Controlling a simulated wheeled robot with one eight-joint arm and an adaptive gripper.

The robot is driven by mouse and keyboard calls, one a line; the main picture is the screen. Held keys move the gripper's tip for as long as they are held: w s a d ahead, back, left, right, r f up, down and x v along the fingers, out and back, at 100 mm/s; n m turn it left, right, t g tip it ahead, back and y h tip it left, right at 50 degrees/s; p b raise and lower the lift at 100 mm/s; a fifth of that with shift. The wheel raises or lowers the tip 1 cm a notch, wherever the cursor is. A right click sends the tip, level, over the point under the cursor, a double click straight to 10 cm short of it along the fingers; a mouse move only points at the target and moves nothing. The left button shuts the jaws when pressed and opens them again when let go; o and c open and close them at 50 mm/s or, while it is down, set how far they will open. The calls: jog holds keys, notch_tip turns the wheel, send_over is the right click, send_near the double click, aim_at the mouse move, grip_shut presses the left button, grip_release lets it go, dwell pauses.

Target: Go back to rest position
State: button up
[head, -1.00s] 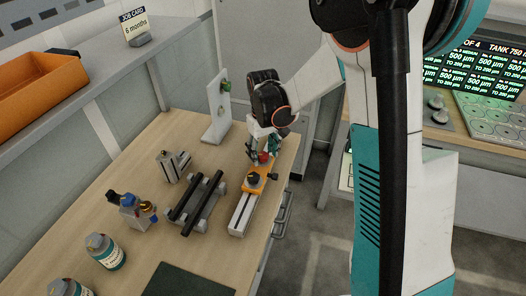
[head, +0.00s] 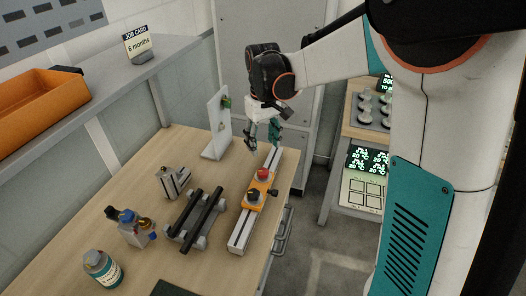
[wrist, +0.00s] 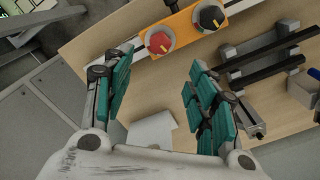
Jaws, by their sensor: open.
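My gripper (head: 264,135) is open and empty, above the far right part of the wooden workbench in the head view. In the wrist view my gripper (wrist: 155,95) shows its two teal-padded fingers wide apart, with nothing between them but bench and a white plate. The orange carriage (head: 259,190) sits on a pale rail (head: 240,232), apart from the fingers. It carries a red knob (head: 263,174) and a black knob (head: 253,196). In the wrist view the red knob (wrist: 159,43) and black knob (wrist: 211,18) lie beyond the fingertips.
A white upright stand (head: 217,140) with a green part is close left of my gripper. Two black bars on a frame (head: 195,218), a small metal block (head: 175,182), and bottles (head: 103,269) stand to the left. An orange bin (head: 40,108) sits on the shelf.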

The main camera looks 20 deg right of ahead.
jog(key=shift+r, duration=0.4)
jog(key=s+r+m+t, duration=0.1)
jog(key=s+r+t, duration=0.1)
jog(key=s, duration=0.9)
jog(key=s+r+m+t, duration=0.1)
jog(key=s+r+t, duration=0.2)
jog(key=s, duration=0.9)
jog(key=shift+m+t+b, duration=0.3)
jog(key=shift+m+t, duration=0.1)
jog(key=shift+t, duration=0.7)
